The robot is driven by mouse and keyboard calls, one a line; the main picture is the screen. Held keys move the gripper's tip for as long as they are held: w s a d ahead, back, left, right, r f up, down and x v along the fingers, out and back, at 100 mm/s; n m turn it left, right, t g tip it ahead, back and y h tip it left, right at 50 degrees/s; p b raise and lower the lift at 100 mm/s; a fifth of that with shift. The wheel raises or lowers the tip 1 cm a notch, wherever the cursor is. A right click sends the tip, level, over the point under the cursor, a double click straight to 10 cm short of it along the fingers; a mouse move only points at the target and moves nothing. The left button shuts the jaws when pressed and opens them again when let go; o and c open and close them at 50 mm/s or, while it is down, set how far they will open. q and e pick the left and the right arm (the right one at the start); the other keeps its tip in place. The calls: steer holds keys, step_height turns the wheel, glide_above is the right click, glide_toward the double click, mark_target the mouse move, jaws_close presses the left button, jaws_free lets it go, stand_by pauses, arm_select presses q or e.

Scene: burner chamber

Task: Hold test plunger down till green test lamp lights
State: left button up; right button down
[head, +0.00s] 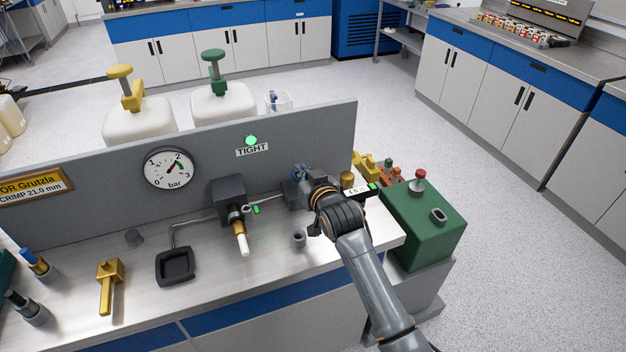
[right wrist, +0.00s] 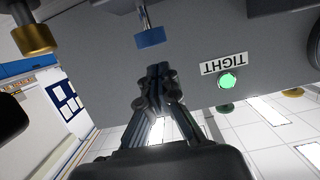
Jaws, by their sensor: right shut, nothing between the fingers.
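The test plunger, a blue cap on a bright metal stem (right wrist: 150,37), shows in the right wrist view, where the picture is upside down. My right gripper (right wrist: 157,72) is shut with nothing between its fingers. Its fingertips point at the blue cap, with a small gap between them in that view. In the head view my right gripper (head: 301,181) is in front of the grey panel and mostly covers the plunger. The green test lamp (head: 251,140) above the TIGHT label is lit; it also glows in the right wrist view (right wrist: 226,81). My left gripper is not in view.
A pressure gauge (head: 168,168) is on the panel, its needle pointing to the upper right. A black valve block (head: 230,194) and a small grey cup (head: 299,239) are left of my arm. A brass knob (head: 347,180) and a green box (head: 425,222) are to its right.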

steer(key=b+v, duration=0.1)
steer(key=v, duration=0.7)
steer(key=shift+d, duration=0.1)
